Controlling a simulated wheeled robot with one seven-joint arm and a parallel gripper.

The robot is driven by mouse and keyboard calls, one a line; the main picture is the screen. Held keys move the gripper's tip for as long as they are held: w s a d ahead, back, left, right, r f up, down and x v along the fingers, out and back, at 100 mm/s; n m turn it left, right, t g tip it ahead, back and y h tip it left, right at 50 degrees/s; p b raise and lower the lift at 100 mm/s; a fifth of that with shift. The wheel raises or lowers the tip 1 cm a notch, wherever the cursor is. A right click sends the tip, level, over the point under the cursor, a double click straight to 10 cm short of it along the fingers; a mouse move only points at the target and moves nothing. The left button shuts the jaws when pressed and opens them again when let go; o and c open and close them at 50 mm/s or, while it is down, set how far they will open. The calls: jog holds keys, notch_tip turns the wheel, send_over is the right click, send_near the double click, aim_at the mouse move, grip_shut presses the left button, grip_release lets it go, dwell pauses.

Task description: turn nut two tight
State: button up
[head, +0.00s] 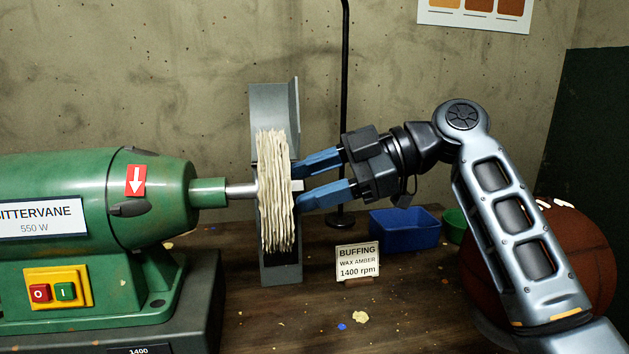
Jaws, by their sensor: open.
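A green buffing machine (88,220) stands at the left. Its steel shaft (241,191) carries a pale, frayed cloth wheel (275,195). A small light nut or shaft end (297,185) shows at the right face of the wheel. My gripper (298,186) comes in from the right with its two blue fingers apart. One fingertip is above the nut and one below it, close to the wheel. I cannot tell whether the fingers touch the nut. No label shows which nut is number two.
A grey metal guard (272,100) stands behind and around the wheel. A sign (357,262), a blue bin (405,230) and a green bin (455,226) are on the wooden bench. A brown leather ball (575,250) is behind my arm. A black pole (345,110) stands behind.

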grip_shut()
dwell(0.3)
